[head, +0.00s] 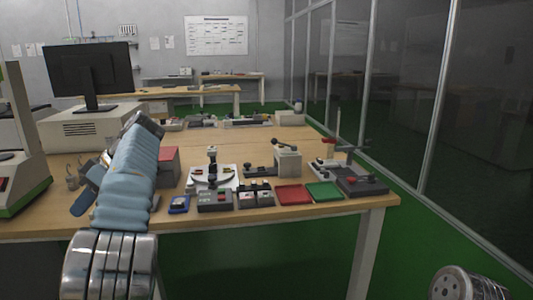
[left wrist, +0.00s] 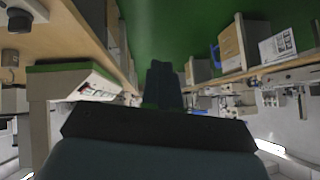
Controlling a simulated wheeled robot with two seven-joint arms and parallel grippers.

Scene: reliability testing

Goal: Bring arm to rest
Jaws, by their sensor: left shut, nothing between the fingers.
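My left arm (head: 128,180) rises from the bottom left of the head view, with its blue sleeve bent at the top in front of the table. My left gripper (head: 82,204) is partly hidden behind this sleeve, near the table's front left edge. In the left wrist view the dark fingers of the left gripper (left wrist: 165,72) are together and hold nothing. Only a metal part of my right arm (head: 456,285) shows at the bottom right of the head view; its gripper is out of the frame.
The wooden table (head: 262,140) carries a monitor (head: 90,72), a red tray (head: 293,195), a green tray (head: 324,191), button boxes (head: 214,200) and a grey fixture (head: 360,180). A white-green machine (head: 22,150) stands close at left. Green floor (head: 430,225) is clear at right, beside glass panels.

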